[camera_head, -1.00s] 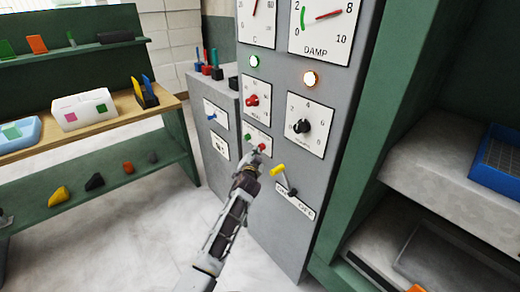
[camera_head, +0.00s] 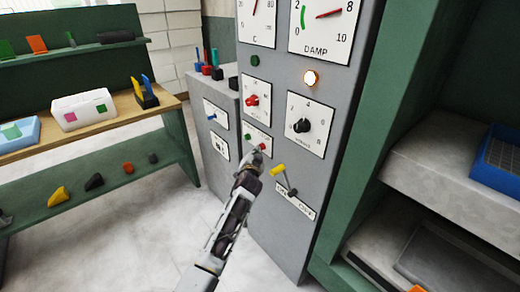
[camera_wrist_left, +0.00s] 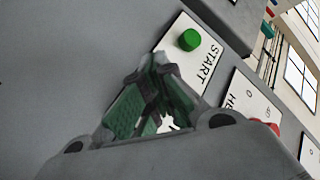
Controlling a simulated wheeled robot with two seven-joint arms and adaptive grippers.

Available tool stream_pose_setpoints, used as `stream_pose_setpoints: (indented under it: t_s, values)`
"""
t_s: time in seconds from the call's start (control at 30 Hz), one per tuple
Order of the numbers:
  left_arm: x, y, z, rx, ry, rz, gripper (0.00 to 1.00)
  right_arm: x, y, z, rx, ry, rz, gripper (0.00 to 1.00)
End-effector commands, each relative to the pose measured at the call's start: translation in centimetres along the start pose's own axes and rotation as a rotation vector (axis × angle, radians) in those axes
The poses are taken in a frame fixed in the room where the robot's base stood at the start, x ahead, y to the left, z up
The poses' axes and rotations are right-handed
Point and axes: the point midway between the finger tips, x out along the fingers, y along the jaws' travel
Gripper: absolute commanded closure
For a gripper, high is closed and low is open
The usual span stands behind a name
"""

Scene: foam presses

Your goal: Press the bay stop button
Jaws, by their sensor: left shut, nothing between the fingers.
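The red stop button (camera_head: 262,147) sits on a small white plate on the grey cabinet front, to the right of the green start button (camera_head: 247,136). The start button also shows in the left wrist view (camera_wrist_left: 190,39), above the word START. My left gripper (camera_head: 254,157) is shut and empty, with its tips just below the red button in the head view; I cannot tell whether they touch it. In the left wrist view the shut fingers (camera_wrist_left: 155,95) cover the part of the plate where the stop button sits. My right gripper is not in view.
A green shelf (camera_head: 150,160) stands left.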

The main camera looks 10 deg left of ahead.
Motion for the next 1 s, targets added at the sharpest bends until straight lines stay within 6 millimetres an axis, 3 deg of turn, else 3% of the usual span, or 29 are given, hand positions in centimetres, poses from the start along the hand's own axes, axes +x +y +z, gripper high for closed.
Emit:
stream_pose_setpoints:
  t_s: [1.0]
  values:
    - [-0.8,-0.59,0.44,0.0,0.001,0.0,1.0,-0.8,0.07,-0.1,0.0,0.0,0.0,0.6]
